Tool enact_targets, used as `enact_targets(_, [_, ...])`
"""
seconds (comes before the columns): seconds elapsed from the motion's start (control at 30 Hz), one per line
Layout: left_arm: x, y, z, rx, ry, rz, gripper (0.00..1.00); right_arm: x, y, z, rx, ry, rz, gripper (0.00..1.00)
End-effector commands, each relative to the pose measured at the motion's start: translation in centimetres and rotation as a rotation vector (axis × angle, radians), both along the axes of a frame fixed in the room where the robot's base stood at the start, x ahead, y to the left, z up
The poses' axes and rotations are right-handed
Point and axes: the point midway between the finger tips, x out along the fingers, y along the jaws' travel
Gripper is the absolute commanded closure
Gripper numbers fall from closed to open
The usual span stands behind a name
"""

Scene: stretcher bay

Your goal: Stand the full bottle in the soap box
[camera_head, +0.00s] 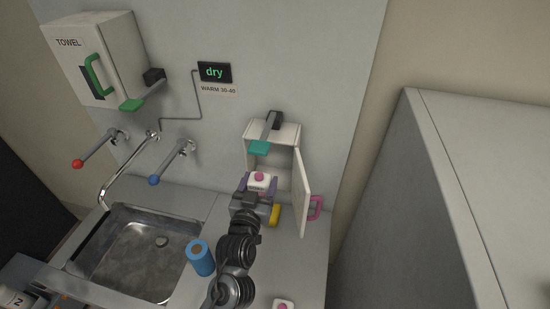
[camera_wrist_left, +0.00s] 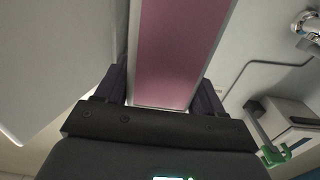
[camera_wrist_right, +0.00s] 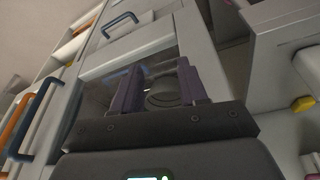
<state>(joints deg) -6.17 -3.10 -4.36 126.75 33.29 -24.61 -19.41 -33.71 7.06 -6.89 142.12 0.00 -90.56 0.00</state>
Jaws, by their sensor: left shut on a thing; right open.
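A white bottle with a pink top (camera_head: 259,177) is held upright between the purple fingers of my left gripper (camera_head: 257,186).
Another pink-topped white bottle (camera_head: 283,305) is at the counter's front edge. A yellow object (camera_head: 274,215) lies below the box. A teal lever (camera_head: 260,147) overhangs the box front. Taps and a towel box (camera_head: 95,60) are left.

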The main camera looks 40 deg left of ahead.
Motion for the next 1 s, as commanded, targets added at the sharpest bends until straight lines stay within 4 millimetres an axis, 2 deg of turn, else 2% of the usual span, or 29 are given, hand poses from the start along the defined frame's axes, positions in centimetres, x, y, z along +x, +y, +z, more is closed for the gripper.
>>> enact_targets(0.3, [7.7, 3.7, 0.4, 0.003, -0.003, 0.001, 0.74, 0.3, -0.1, 1.0, -0.005, -0.006, 0.002, 0.57])
enact_targets(0.5, [11.4, 5.5, 0.3, 0.001, -0.003, 0.0, 0.74, 0.3, 0.0, 1.5, -0.001, -0.007, 0.0, 0.57])
enact_targets(0.63, [12.9, 6.2, 0.2, 0.001, -0.002, 0.0, 0.74, 0.3, 0.0, 1.6, 0.002, -0.008, -0.003, 0.57])
enact_targets(0.83, [13.5, 6.6, -0.1, 0.001, -0.002, -0.001, 0.74, 0.4, 0.1, 1.7, 0.006, -0.008, -0.005, 0.57])
enact_targets(1.0, [13.5, 6.5, -1.9, 0.0, 0.001, -0.001, 0.74, 0.4, 0.2, 2.1, 0.008, -0.009, -0.005, 0.57])
